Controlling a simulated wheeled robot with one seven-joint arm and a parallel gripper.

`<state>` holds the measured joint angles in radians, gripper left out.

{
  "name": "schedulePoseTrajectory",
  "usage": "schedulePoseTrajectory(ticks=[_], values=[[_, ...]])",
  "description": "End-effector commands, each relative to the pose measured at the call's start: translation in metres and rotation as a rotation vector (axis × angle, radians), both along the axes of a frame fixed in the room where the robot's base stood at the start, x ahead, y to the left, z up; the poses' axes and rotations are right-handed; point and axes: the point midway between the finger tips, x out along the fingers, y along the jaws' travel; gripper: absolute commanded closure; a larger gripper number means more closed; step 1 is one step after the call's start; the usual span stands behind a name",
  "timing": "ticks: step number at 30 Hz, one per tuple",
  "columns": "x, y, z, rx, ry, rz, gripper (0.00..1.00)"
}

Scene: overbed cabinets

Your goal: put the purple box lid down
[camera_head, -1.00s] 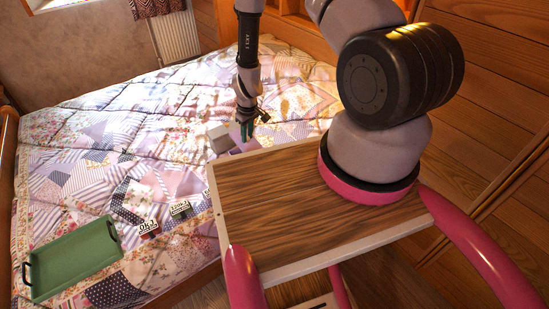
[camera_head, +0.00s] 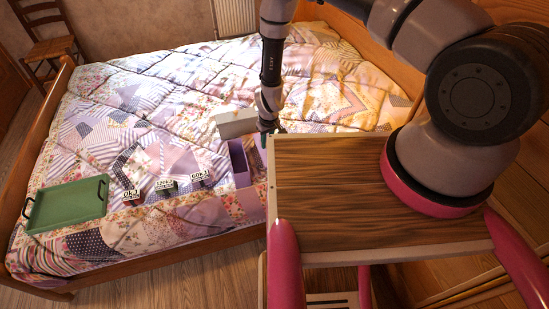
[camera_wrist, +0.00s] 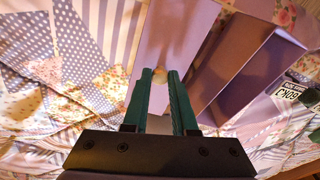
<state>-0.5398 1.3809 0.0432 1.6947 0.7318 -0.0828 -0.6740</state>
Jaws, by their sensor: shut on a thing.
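The purple box lid shows in the wrist view (camera_wrist: 178,40) as a pale lavender panel reaching away between my green fingertips. My gripper (camera_wrist: 158,78) is shut on it. In the head view the pale panel (camera_head: 237,122) left of my gripper (camera_head: 265,136) appears to be this lid, held over the bed. An open purple box (camera_head: 239,164) stands on the near edge of the bed, in front of the lid and apart from it. The box also shows right of my fingers in the wrist view (camera_wrist: 250,80). My fingertips are partly hidden in the head view.
The bed has a patchwork quilt (camera_head: 190,90). Three small labelled items (camera_head: 166,187) stand in a row left of the box. A green tray (camera_head: 66,205) lies at the bed's left. The quilt's middle is clear. A chair (camera_head: 48,35) stands behind left.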

Motion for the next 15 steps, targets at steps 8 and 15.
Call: schedulePoseTrajectory(ticks=[8,15], values=[[0.000,-0.001,-0.041,0.000,0.000,-0.002,1.00],[-0.001,-0.001,-0.074,0.000,0.001,-0.001,1.00]])
